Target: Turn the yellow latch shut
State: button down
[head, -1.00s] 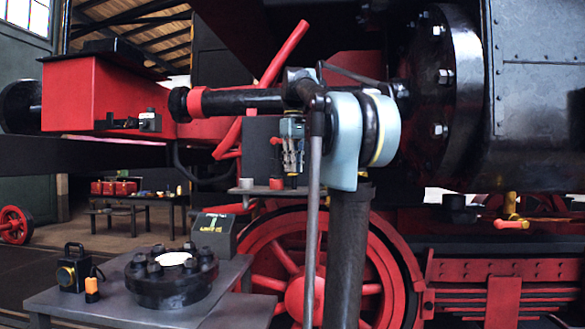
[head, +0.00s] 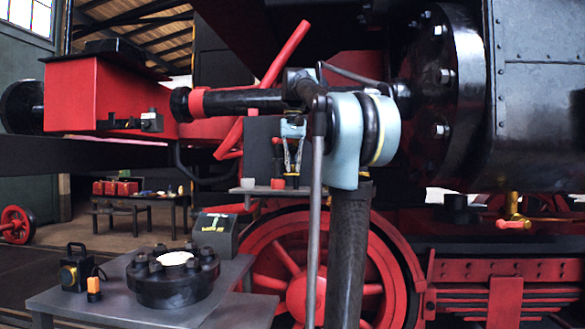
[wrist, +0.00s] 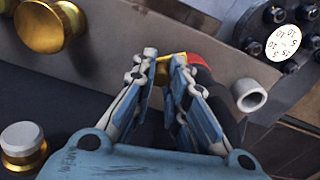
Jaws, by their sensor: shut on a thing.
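The yellow latch (wrist: 172,67) shows in the wrist view as a small yellow piece between my fingertips, with most of it hidden by the fingers. My gripper (wrist: 166,62) is shut on it. A red-ended dark part (wrist: 198,70) lies just right of the fingers; I cannot tell whether it joins the latch. In the head view my gripper (head: 292,172) points down at a small shelf (head: 262,190) on the engine's side. The latch itself is too small to make out there.
A small red cup (head: 277,183) and a pale cup (head: 248,183) stand on the shelf close to my gripper. A grey ring (wrist: 248,95) and brass knobs (wrist: 50,25) show in the wrist view. A bolted black flange (head: 172,280) sits on the grey table below.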

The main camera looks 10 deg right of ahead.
jog(key=shift+w+m, duration=0.15)
jog(key=shift+m, duration=0.45)
jog(key=c, duration=1.6)
grip_release()
jog(key=shift+o, duration=0.2)
notch_tip(320, 180, up, 12)
